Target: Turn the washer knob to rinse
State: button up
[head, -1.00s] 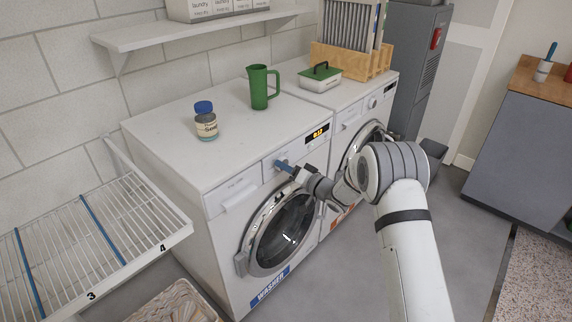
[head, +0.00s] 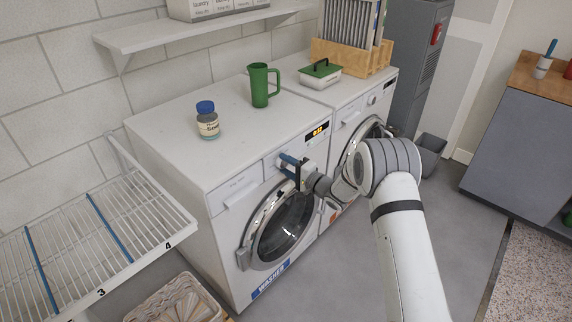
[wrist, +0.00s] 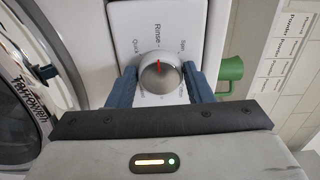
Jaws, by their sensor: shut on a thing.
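The washer (head: 165,165) stands against the wall, with a lit display on its front. Its round silver knob (wrist: 160,76) sits in the middle of the wrist view, on a white panel. The knob's red mark points up towards the printed word Rinse; Quick is printed to the left and another, partly legible word to the right. My gripper (wrist: 163,73) is shut on the knob, with one blue finger on each side of it. In the head view my gripper (head: 287,162) is at the washer's upper front and hides the knob.
A jar with a blue lid (head: 207,120) and a green pitcher (head: 260,86) stand on the washer. A wire rack (head: 100,235) is at left, a basket (head: 172,300) below.

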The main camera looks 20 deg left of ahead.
jog(key=shift+w+d, duration=0.1)
jog(key=shift+d, duration=0.05)
dwell(0.4)
jog(key=o, duration=1)
jog(key=v, duration=0.7)
jog(key=shift+d, duration=0.35)
